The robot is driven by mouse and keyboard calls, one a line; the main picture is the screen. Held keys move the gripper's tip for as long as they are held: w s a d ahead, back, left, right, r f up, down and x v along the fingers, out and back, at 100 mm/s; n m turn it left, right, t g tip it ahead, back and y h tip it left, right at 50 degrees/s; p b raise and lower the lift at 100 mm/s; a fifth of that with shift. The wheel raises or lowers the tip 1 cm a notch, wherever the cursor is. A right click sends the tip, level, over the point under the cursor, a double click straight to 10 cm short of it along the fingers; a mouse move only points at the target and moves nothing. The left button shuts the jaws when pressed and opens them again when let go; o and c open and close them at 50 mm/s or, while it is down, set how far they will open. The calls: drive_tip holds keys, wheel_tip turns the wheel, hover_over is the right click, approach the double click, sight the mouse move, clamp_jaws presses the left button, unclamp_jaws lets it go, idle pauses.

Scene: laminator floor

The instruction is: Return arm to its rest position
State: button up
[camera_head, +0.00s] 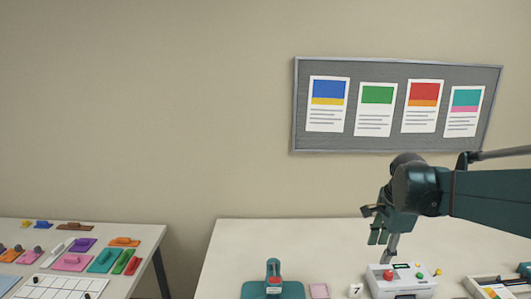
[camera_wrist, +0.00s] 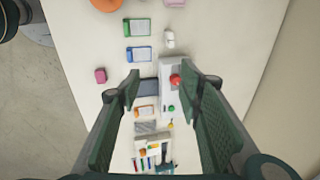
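My gripper (camera_head: 379,232) hangs from the dark green arm at the right of the head view, above the table and close to the white machine. In the wrist view its two green fingers stand wide apart, with my gripper (camera_wrist: 159,84) empty between them. The white machine (camera_head: 402,288) has a red knob and small yellow and green buttons. It also shows in the wrist view (camera_wrist: 168,98), below and between the fingers, partly hidden by the right finger. I see no contact between the fingers and the machine.
A separate left table (camera_head: 145,231) holds several coloured pieces. A notice board (camera_head: 398,106) hangs on the wall behind.

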drive_tip(key=s+a+n+t, duration=0.2)
drive_tip(key=s+a+n, duration=0.5)
drive_tip(key=s+n, duration=0.2)
drive_tip(key=s+a+f+n+t, duration=0.1)
drive_tip(key=s+a+n+t, duration=0.1)
drive_tip(key=s+a+n, duration=0.4)
drive_tip(key=shift+s+a+f+n+t+y, duration=0.3)
drive_tip(key=shift+s+n, duration=1.4)
drive_tip(key=shift+s, duration=1.6)
